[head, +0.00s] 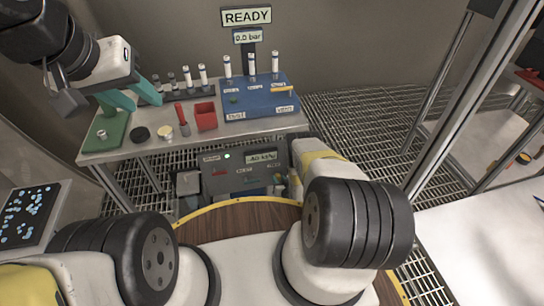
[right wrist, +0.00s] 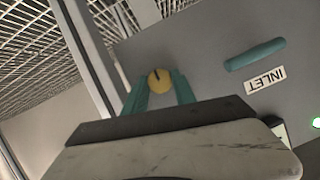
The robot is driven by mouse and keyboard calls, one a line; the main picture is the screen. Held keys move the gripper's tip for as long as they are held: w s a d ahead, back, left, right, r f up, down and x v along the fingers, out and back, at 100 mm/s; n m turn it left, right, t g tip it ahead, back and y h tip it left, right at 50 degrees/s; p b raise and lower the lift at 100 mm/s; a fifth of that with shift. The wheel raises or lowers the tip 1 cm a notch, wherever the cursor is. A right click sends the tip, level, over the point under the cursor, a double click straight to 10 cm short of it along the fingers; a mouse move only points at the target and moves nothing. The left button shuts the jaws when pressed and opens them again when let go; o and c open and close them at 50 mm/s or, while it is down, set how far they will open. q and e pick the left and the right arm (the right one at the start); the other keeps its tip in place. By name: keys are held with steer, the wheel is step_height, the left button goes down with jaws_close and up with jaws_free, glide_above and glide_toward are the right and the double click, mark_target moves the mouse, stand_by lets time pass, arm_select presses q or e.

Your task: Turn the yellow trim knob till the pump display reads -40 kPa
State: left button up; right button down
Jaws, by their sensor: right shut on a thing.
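The pump box (head: 235,173) has a grey panel and stands low, under the front of the bench. Its display (head: 262,157) is small and seems to read -40 kPa, though the minus sign is hard to make out. The yellow trim knob (right wrist: 159,82) shows in the right wrist view, with a dark pointer line on its face. My right gripper (right wrist: 159,90) has its teal fingers on either side of the knob and is shut on it. In the head view my arm hides the knob. My left gripper (head: 128,98) is open and empty above the bench's left end.
A sign (head: 246,17) reads READY. Grating floor lies right.

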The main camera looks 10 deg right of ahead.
steer(key=c, duration=1)
jaws_free()
steer(key=shift+v, duration=3.9)
steer(key=shift+d+f, duration=0.1)
